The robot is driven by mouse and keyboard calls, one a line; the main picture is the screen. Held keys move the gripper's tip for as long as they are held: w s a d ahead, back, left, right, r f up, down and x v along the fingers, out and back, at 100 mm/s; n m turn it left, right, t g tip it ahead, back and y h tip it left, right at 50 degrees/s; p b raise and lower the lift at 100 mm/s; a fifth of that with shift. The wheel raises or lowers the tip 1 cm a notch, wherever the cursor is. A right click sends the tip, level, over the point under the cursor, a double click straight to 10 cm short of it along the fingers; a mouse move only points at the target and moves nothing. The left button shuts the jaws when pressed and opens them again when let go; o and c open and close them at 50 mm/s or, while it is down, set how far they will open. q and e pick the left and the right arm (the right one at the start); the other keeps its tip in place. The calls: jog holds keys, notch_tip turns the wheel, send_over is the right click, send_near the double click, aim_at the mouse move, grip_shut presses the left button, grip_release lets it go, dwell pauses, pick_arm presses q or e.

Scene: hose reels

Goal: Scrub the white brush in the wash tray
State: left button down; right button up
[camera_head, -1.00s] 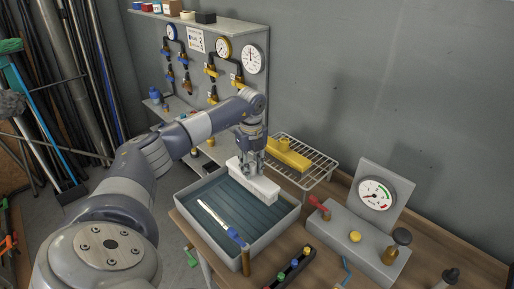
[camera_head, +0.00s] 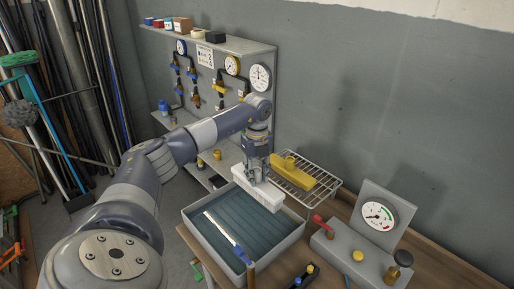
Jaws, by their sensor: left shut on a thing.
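My left gripper (camera_head: 257,173) comes in from the left and points down. It is shut on the white brush (camera_head: 262,191), a long white block, near its far end. The brush is over the far right part of the wash tray (camera_head: 294,236), a grey tray with a dark blue-green ribbed floor. I cannot tell whether the brush touches the tray floor. My right gripper is not in view.
A white and blue tool (camera_head: 225,232) lies in the tray. A yellow brush (camera_head: 291,172) sits on a wire rack (camera_head: 323,186) behind it. A grey gauge box (camera_head: 345,257) with knobs stands at right. A gauge panel (camera_head: 206,85) stands behind.

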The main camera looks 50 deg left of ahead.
pick_arm(q)
notch_tip(320, 180, up, 5)
jog(key=p, duration=0.3)
jog(key=shift+f, duration=0.1)
jog(key=shift+r+p, duration=0.5)
jog(key=shift+r, duration=0.65)
